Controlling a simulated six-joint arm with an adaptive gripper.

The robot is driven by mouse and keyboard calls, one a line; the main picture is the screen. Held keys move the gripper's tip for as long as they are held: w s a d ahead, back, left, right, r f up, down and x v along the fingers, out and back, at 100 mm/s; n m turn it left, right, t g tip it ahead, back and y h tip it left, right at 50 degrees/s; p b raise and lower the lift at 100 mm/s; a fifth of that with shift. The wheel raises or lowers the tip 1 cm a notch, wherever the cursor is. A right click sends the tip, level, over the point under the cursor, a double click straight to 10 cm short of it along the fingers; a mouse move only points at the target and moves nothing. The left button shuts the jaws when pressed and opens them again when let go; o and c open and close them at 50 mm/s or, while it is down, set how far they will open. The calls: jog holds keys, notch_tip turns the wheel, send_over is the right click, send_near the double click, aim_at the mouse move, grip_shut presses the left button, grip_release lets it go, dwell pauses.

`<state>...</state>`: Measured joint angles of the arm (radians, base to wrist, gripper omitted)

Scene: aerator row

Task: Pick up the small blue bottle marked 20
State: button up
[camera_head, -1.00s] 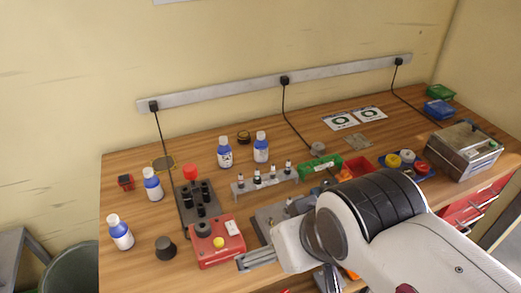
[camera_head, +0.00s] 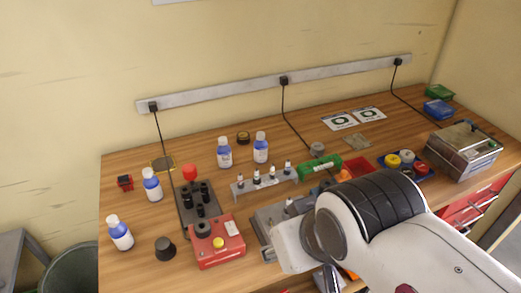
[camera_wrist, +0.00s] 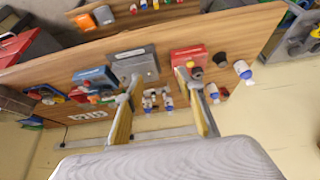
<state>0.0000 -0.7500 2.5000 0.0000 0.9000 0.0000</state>
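In the wrist view, one bottle (camera_wrist: 243,71) shows at the right and another (camera_wrist: 213,92) beyond the right finger. My gripper (camera_wrist: 157,80) is open and empty, its fingers wide apart; the arm hides it in the head view.
A red box (camera_head: 216,243) and a dark switch panel (camera_head: 200,205) stand between the left bottles and my arm. A grey rack (camera_head: 264,183) stands before the back bottles. A black knob (camera_head: 165,248) sits at the front. Cables hang from the wall rail (camera_head: 230,88).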

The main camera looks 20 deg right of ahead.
jog(key=shift+w+a, duration=0.1)
jog(key=w+a+m+g+y, duration=0.1)
jog(key=w+a+m+y, duration=0.4)
jog(key=w+a+m, duration=0.4)
jog(key=m+t+y, duration=0.2)
jog(key=m+t, duration=0.4)
jog(key=m, duration=0.9)
send_over(263, 136)
jog(key=s+a, duration=1.1)
jog(key=s, duration=0.1)
notch_tip(263, 136, down, 3)
jog(key=w+d+f+m+t+h, duration=0.1)
jog(key=w+d+f+m, duration=0.2)
jog(key=d, duration=0.3)
jog(key=w+d+f+m+t+h, duration=0.1)
jog(key=w+d+f+m+h, duration=0.1)
jog(key=d+m, duration=0.3)
jog(key=shift+w+d+f+m, duration=0.4)
jog(key=shift+w+d+f, duration=0.25)
jog(key=shift+d+f, duration=0.2)
jog(key=shift+a, duration=0.1)
jog(key=shift+x, duration=1.3)
